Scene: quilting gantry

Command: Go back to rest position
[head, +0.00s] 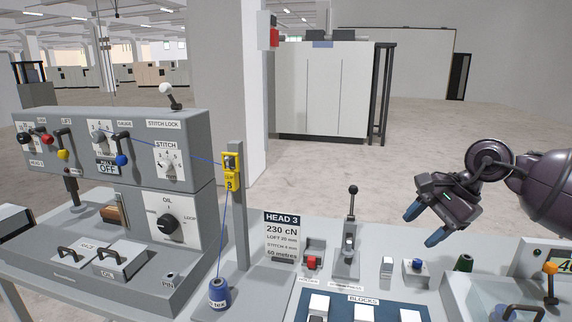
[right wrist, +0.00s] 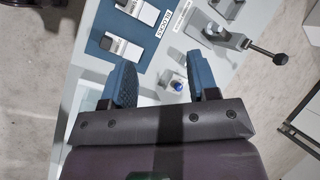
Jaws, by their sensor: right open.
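My right gripper (head: 425,226) is open and empty in the head view, held above the right part of the console with its blue fingertips pointing down and left. In the right wrist view its two blue fingers (right wrist: 162,85) stand apart with nothing between them. Beyond them is a small block with a blue button (right wrist: 175,84), which also shows in the head view (head: 417,266); the gripper does not touch it. My left gripper is not in view.
A grey control panel (head: 110,118) with knobs and levers stands at the left. A blue thread runs from a spool (head: 218,293) to a yellow clip (head: 232,171) on a post. A black-knobbed lever (head: 352,215) rises left of my right gripper.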

